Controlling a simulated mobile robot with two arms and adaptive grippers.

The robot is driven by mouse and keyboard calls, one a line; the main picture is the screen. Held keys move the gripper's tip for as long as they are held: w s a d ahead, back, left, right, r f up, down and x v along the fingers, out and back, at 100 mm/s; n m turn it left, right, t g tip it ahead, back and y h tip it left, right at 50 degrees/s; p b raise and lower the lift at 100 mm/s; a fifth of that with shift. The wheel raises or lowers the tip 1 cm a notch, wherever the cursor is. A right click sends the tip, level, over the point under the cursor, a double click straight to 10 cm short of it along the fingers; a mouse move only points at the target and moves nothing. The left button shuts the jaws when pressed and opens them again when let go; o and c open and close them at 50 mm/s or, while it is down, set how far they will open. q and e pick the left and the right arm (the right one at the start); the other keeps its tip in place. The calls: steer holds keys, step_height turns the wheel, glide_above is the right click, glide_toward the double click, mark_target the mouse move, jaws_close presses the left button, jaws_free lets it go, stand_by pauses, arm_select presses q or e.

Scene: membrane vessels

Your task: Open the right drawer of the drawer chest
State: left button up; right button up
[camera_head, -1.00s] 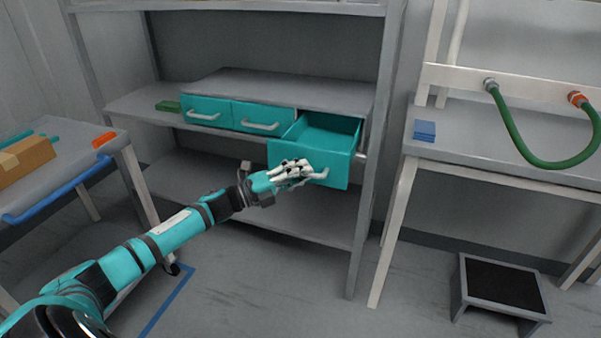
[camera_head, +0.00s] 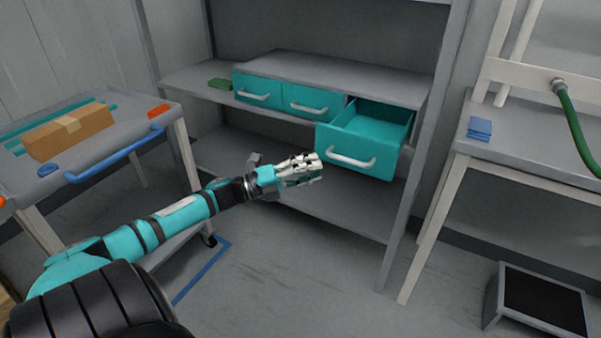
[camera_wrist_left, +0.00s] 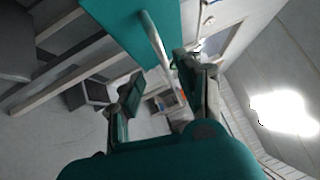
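The drawer chest (camera_head: 340,77) has a grey top and teal drawers with pale bar handles, and it stands on a shelf. Its right drawer (camera_head: 380,160) is pulled well out, and the part of its inside that I can see is empty. The left drawer (camera_head: 246,86) and middle drawer (camera_head: 312,102) are closed. My left gripper (camera_head: 316,167) is in front of the right drawer, just left of its handle (camera_head: 351,160), and looks clear of it. In the left wrist view the fingers (camera_wrist_left: 160,90) are apart with nothing held, and the handle (camera_wrist_left: 156,42) shows beyond them. My right gripper is out of view.
A cart (camera_head: 117,151) with a cardboard box (camera_head: 68,131) stands at the left. A grey table (camera_head: 520,150) with blue items (camera_head: 480,128) is at the right. A black-topped step stool (camera_head: 541,302) is on the floor. Floor before the shelf is clear.

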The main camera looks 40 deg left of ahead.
arm_select(q)
steer(key=shift+v, duration=1.35)
